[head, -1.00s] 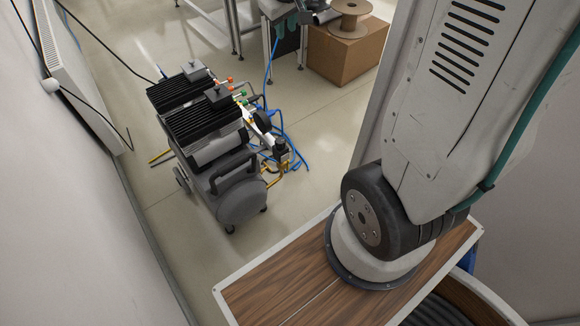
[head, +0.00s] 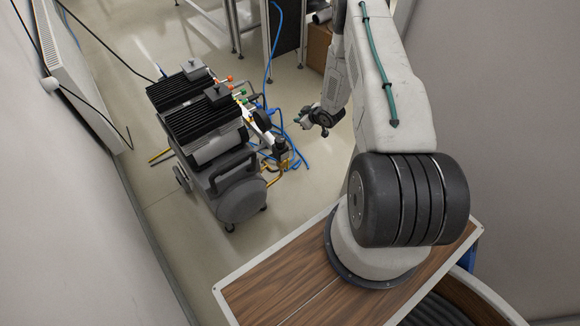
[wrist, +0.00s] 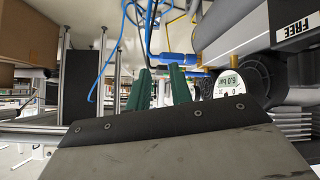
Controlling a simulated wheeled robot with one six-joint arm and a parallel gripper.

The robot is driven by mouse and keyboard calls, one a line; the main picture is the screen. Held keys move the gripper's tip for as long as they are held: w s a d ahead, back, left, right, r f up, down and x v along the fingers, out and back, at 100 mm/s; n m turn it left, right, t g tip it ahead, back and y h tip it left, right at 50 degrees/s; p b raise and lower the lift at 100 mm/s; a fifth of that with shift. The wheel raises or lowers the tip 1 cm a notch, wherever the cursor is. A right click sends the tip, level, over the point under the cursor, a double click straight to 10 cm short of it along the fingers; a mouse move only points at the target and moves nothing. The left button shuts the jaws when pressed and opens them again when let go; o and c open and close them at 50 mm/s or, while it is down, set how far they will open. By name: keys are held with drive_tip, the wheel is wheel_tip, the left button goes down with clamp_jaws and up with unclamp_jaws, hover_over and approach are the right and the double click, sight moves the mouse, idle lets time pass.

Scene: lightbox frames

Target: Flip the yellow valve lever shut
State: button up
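The air compressor (head: 210,140), grey with black finned tops, stands on the floor at left centre in the head view. Yellow pipework (head: 279,174) runs down its right side. I cannot make out the yellow valve lever for certain in the head view. My gripper (head: 306,121) is in the air to the right of the compressor's fittings, apart from them. In the wrist view my gripper (wrist: 162,88) shows two green fingers with an empty gap between them. A yellow part (wrist: 194,10) shows beyond them at the top; whether it is the lever is unclear.
A pressure gauge (wrist: 228,85) and a blue fitting (wrist: 177,60) are close to the fingers in the wrist view. Blue hoses (head: 292,150) lie around the compressor's right side. A cardboard box (head: 318,48) stands at the back.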

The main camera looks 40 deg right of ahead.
drive_tip(key=s+a+f+t+y, duration=0.1)
drive_tip(key=s+a+f+y, duration=0.1)
drive_tip(key=s+a+f, duration=0.5)
drive_tip(key=s+a+f+t+y, duration=0.1)
drive_tip(key=s+f+t, duration=0.1)
drive_tip(key=s+f, duration=0.65)
drive_tip(key=f+x, duration=0.1)
drive_tip(key=x, duration=0.9)
drive_tip(key=shift+w+d+m, duration=0.2)
drive_tip(key=shift+d+m, duration=0.1)
drive_tip(key=shift+f, duration=0.15)
clamp_jaws()
drive_tip(key=shift+a, duration=0.1)
